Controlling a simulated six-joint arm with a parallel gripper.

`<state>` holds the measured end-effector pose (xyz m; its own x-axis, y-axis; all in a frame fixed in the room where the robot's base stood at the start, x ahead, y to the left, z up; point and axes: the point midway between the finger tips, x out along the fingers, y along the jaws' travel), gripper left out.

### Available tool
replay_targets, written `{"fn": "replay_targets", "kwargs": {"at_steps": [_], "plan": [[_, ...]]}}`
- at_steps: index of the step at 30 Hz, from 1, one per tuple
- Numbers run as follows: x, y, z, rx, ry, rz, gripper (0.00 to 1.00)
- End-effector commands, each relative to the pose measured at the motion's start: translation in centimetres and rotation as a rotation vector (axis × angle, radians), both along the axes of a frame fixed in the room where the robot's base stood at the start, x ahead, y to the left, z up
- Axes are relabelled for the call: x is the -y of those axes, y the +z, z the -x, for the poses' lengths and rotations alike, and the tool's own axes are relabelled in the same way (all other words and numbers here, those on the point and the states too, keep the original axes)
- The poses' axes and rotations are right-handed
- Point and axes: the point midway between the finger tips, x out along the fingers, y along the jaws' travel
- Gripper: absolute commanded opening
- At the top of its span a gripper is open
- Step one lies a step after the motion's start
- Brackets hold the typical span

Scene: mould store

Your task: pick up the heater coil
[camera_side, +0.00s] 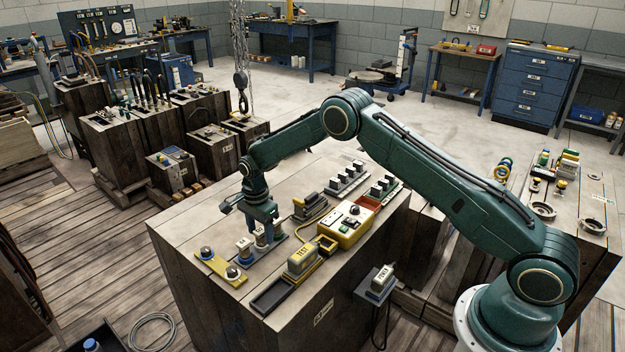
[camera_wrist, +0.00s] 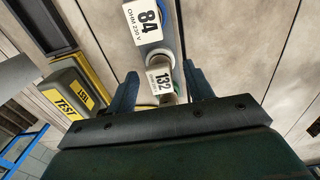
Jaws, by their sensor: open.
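Small parts with white number tags stand in a row on a grey strip (camera_wrist: 172,20); I take these as the heater coils. In the side view my gripper (camera_side: 262,222) is low over the row on the wooden block (camera_side: 200,295). A white-topped part (camera_side: 243,244) shows left of it; the gripper hides some of the row.
A yellow plate (camera_side: 212,262) with two round fittings lies left of the row. A yellow TEST device (camera_side: 301,259), a black tray (camera_side: 272,296) and a yellow box (camera_side: 345,226) stand to the right. Several dark blocks with white tops (camera_side: 347,178) stand behind. A hook (camera_side: 241,82) hangs beyond.

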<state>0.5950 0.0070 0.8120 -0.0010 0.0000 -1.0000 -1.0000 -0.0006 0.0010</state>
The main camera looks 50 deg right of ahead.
Motion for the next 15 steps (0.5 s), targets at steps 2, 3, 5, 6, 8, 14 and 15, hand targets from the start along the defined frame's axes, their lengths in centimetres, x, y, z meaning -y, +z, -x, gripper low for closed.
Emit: {"fn": "replay_targets", "kwargs": {"at_steps": [2, 3, 5, 6, 8, 14, 15], "plan": [[-0.01, -0.67, -0.01, 0.000, 0.000, 0.000, 0.52], [0.00, -0.87, 0.00, 0.000, 0.000, 0.000, 0.52], [0.00, -1.06, 0.00, 0.000, 0.000, 0.000, 0.52], [0.00, -1.10, -0.01, 0.000, 0.000, 0.000, 0.52], [0.00, -1.10, -0.01, 0.001, 0.000, 0.000, 0.52], [0.00, -1.07, -0.02, 0.001, 0.000, 0.000, 0.52], [0.00, -1.06, -0.02, 0.001, 0.000, 0.000, 0.52]]}}
